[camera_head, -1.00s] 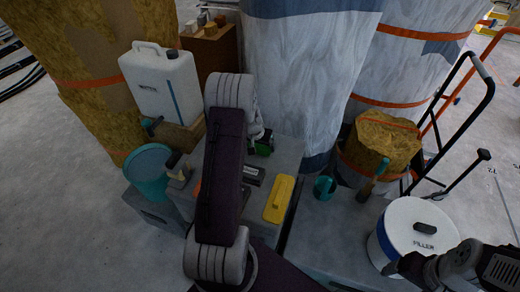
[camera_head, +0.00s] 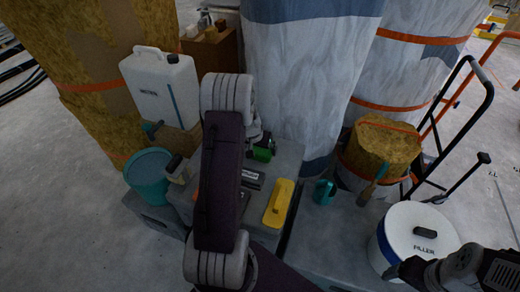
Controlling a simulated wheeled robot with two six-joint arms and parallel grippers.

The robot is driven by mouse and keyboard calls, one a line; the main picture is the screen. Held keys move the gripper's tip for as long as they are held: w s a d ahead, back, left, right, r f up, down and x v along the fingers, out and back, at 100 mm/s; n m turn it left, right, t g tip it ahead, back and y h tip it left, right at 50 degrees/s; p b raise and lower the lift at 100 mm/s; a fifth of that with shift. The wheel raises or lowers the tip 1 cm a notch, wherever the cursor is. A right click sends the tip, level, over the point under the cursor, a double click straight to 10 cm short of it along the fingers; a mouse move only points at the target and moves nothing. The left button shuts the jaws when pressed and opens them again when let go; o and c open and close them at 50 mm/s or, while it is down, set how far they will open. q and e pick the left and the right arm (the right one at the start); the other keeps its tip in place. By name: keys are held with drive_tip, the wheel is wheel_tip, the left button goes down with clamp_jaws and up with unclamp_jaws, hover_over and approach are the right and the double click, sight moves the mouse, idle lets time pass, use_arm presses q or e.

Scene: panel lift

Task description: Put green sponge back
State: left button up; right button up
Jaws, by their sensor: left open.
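A green block (camera_head: 262,154), which looks like the green sponge, is on the grey work surface (camera_head: 288,157) near its back edge, right of my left arm. My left gripper (camera_head: 265,141) is open just above and behind the green block. The dark fingers overlap it in this view, and I cannot tell whether they touch it. My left arm hides part of the surface around it. My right gripper (camera_head: 405,270) is at the lower right, beside the filler bucket, and its jaws are not clear.
A yellow float (camera_head: 281,200) lies in front of the green block. A teal bucket (camera_head: 149,178) stands at left below a white canister (camera_head: 163,88). A teal cup (camera_head: 324,191) and a white filler bucket (camera_head: 420,228) stand at right. Large wrapped rolls (camera_head: 303,80) rise behind.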

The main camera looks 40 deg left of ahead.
use_arm(q)
drive_tip(key=p+v, duration=0.2)
drive_tip(key=v, duration=0.6)
drive_tip(key=s+d+m+g, duration=0.1)
drive_tip(key=s+d, duration=0.6)
drive_tip(key=d, duration=0.4)
drive_tip(key=s+d+r+m+g+h, duration=0.1)
drive_tip(key=s+d+m+g, duration=0.1)
drive_tip(key=s+d, duration=0.6)
drive_tip(key=d, duration=0.2)
drive_tip(key=shift+s+d+h, duration=0.3)
drive_tip(key=shift+d, duration=0.1)
wheel_tip(320, 180, up, 19)
drive_tip(key=p, duration=1.9)
